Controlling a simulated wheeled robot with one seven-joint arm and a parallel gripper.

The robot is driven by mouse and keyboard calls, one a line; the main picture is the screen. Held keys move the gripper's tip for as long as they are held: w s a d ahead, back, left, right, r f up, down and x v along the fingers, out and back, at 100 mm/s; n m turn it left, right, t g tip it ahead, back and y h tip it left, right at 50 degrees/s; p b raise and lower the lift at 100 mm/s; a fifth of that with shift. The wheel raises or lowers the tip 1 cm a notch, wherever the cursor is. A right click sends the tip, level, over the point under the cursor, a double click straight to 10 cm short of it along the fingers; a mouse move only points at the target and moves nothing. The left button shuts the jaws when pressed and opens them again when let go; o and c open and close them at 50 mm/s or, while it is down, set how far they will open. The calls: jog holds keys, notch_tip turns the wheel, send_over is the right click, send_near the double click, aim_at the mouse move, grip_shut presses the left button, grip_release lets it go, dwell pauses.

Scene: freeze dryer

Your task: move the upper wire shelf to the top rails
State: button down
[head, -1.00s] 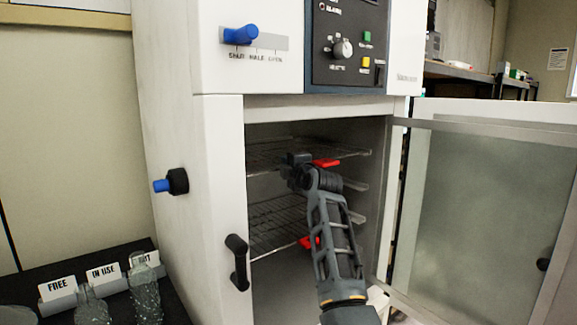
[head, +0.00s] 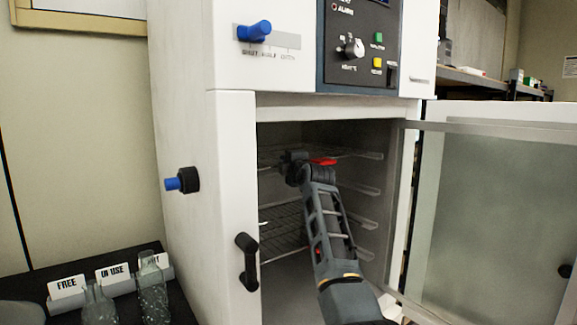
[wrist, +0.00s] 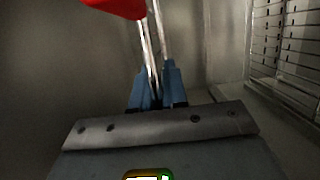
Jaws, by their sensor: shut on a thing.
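My gripper (head: 296,168) is inside the open chamber, near the top rails. In the wrist view its blue fingers (wrist: 158,90) are closed on thin metal rods of the upper wire shelf (wrist: 150,45). The shelf's red tab (head: 322,162) shows just right of my gripper; it also shows in the wrist view (wrist: 115,7). The upper shelf looks thin, almost edge-on, in the head view. My gripper hides part of it, and I cannot tell whether its edges rest on the rails. A top rail (head: 362,155) shows on the right chamber wall.
A lower wire shelf (head: 283,232) sits below, partly behind my arm. More rails (head: 362,222) line the right wall. The door (head: 490,220) stands open at the right; a black handle (head: 247,262) is on the left front. Glass flasks (head: 152,290) stand at lower left.

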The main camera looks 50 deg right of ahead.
jog(key=shift+f, duration=0.15)
jog(key=shift+f+b, duration=0.25)
jog(key=shift+b, duration=0.2)
jog(key=c, duration=1.1)
grip_release()
jog(key=shift+f, duration=0.1)
jog(key=b+v, duration=0.1)
jog(key=v, duration=0.7)
